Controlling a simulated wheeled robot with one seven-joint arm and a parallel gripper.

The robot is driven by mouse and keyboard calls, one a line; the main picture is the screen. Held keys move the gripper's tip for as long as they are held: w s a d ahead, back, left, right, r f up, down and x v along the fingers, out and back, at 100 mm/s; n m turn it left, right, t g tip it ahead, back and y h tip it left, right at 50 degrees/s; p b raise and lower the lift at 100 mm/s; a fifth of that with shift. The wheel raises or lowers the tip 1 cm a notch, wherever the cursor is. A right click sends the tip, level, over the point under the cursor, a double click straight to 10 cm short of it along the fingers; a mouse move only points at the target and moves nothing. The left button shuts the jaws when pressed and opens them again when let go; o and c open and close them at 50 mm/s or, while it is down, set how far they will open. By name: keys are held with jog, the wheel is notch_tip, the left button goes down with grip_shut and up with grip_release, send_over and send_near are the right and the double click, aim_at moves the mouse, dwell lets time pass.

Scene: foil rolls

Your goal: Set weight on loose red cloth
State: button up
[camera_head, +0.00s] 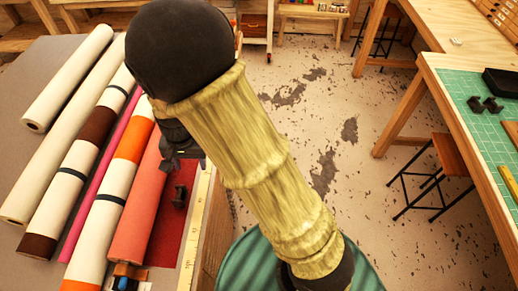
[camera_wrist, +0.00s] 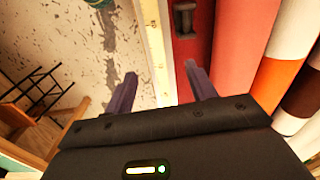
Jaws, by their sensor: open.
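The loose red cloth (camera_head: 165,232) lies flat as a dark red strip between the coral roll (camera_head: 138,200) and the table's right edge; it also shows in the wrist view (camera_wrist: 188,52). A small dark weight (camera_head: 180,196) stands on this cloth, near the top of the wrist view (camera_wrist: 185,18). My gripper (camera_head: 182,150) is beside the coral roll in the head view, partly hidden by my arm. In the wrist view its two fingers (camera_wrist: 161,88) are spread apart, with nothing between them. They are apart from the weight.
Several fabric rolls (camera_head: 68,78) lie side by side on the grey table (camera_head: 40,60). A measuring strip (camera_head: 197,225) runs along its right edge. At right, a bench with a green mat (camera_head: 460,90) holds more dark weights (camera_head: 486,104). A stool (camera_head: 455,165) stands on the open floor.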

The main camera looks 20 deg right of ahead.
jog(key=s+d+r+n+t, duration=0.1)
jog(key=s+d+r+n, duration=0.1)
jog(key=d, duration=0.7)
jog(key=s+d+r+n+t, duration=0.1)
jog(key=s+d+r, duration=0.4)
jog(key=d, duration=0.4)
jog(key=shift+s+d+n, duration=0.3)
jog(key=shift+d+n, duration=0.05)
jog(key=shift+n, duration=0.05)
jog(key=shift+r, duration=0.1)
jog(key=shift+f+b, duration=0.3)
